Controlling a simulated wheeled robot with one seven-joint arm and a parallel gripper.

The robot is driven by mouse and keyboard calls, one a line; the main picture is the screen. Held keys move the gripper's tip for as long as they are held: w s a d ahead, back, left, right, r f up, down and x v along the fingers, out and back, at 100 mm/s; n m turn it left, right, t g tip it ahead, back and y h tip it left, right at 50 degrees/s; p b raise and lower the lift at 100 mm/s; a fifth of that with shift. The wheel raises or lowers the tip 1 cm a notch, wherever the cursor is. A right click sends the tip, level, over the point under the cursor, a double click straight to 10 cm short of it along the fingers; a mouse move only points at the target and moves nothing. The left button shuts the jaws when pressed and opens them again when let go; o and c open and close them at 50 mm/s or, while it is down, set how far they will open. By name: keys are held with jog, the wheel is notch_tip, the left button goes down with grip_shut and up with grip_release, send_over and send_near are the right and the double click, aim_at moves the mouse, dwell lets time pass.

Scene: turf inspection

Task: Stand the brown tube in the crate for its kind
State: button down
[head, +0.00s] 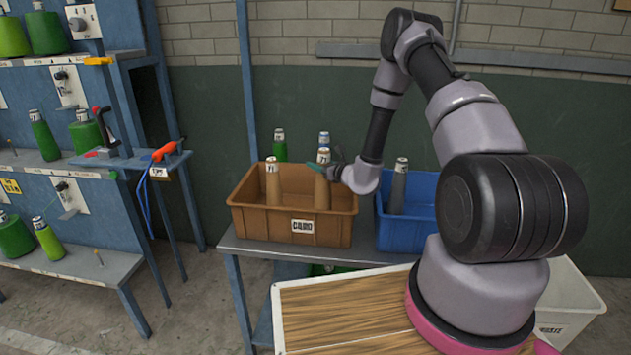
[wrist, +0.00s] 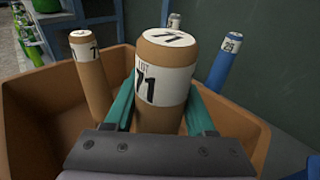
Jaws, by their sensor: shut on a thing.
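The brown tube (head: 322,190) with a white label stands upright inside the orange-brown crate (head: 291,226), toward its right side. In the wrist view the tube (wrist: 162,85) reads "LOT 71". My gripper (head: 327,170) is shut on its upper part, with a teal finger on each side. A second brown tube (head: 272,184) stands in the same crate to the left, apart from the held one; it also shows in the wrist view (wrist: 91,80). The held tube's base is hidden, so I cannot tell whether it touches the crate floor.
A blue crate (head: 406,236) with a grey tube (head: 398,188) stands to the right. A green tube (head: 280,146) and a blue tube (wrist: 223,62) stand behind the orange-brown crate. A rack (head: 75,165) with green tubes is at left. A white bin (head: 570,305) is at lower right.

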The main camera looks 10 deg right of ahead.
aim_at(319, 175)
jog(key=shift+f, duration=2.15)
jog(key=shift+c, duration=1.1)
grip_release()
jog(key=shift+f, duration=0.1)
